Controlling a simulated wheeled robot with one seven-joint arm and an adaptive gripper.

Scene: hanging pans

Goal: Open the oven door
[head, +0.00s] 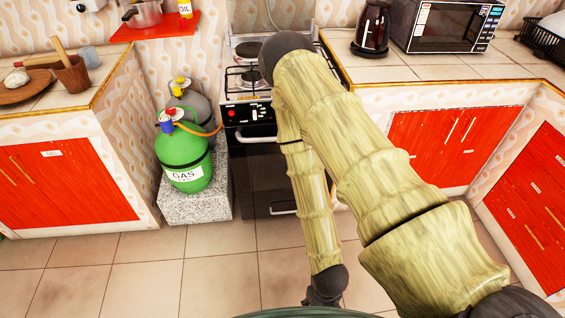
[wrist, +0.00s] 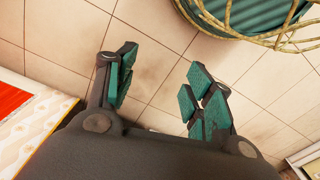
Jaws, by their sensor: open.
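The oven (head: 266,172) is the dark front of the stove in the middle of the head view, and its door looks closed. A pale bar handle (head: 258,138) runs across the top of the door, under the control panel (head: 245,113). My arm covers the right part of the stove. My gripper (head: 325,296) hangs low over the floor in front of the oven, apart from it. In the wrist view my gripper (wrist: 160,76) has its two teal-padded fingers spread, with only floor tiles between them. The oven does not show in the wrist view.
A green gas cylinder (head: 184,158) and a grey one stand on a stone block (head: 195,203) just left of the oven. Red-doored cabinets (head: 75,185) flank both sides. The tiled floor (head: 215,272) in front is clear. A microwave (head: 447,25) sits on the right counter.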

